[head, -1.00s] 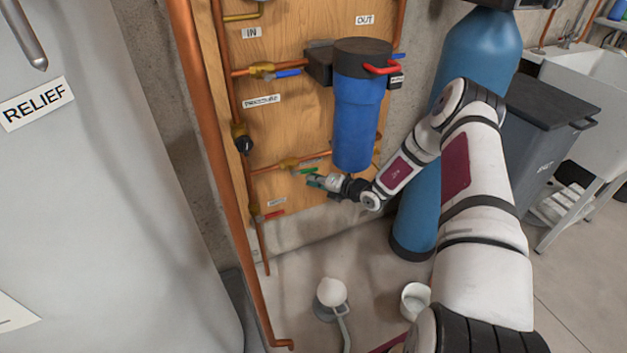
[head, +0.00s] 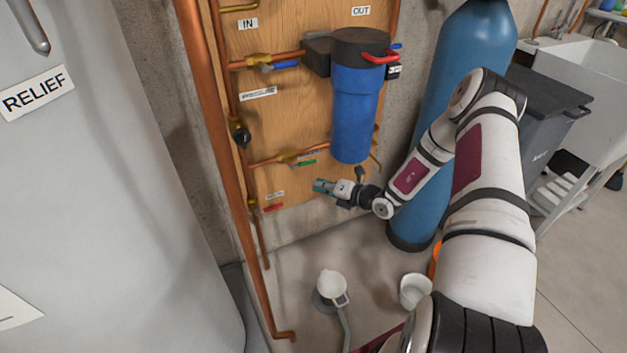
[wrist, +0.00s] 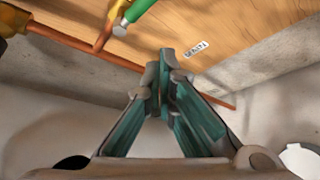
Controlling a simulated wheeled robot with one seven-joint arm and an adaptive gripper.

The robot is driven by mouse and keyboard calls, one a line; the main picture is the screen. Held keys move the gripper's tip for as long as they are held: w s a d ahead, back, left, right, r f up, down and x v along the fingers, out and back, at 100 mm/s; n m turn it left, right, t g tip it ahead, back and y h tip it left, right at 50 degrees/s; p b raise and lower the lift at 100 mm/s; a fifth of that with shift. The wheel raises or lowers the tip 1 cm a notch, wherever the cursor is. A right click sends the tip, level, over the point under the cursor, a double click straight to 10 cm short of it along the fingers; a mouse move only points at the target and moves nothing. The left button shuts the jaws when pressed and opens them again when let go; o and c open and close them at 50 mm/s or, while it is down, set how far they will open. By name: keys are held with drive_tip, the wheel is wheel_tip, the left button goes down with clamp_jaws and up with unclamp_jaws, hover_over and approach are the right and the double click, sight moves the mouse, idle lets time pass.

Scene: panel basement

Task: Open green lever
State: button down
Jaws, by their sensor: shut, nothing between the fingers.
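The green lever (head: 303,162) sits on a brass valve (head: 286,157) on the lower copper pipe of the wooden board. In the wrist view, part of the green lever (wrist: 140,8) shows at the top edge, its upper part cut off by the frame. My gripper (head: 317,186) is below and slightly right of the lever in the head view, apart from it. In the wrist view, the teal fingers of my gripper (wrist: 164,68) meet at their tips, shut and empty, with the lever beyond them to the upper left.
A blue filter housing (head: 353,115) hangs above my gripper. A red lever (head: 273,207) is lower left, and a blue lever (head: 286,64) is higher up. A vertical copper pipe (head: 213,130) runs down the left. A blue tank (head: 455,75) stands behind my arm.

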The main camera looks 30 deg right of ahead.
drive_tip(key=s+r, duration=0.1)
drive_tip(key=s, duration=0.2)
drive_tip(key=shift+d+r+p, duration=0.15)
drive_tip(key=shift+r+p, duration=0.15)
drive_tip(key=shift+r, duration=0.1)
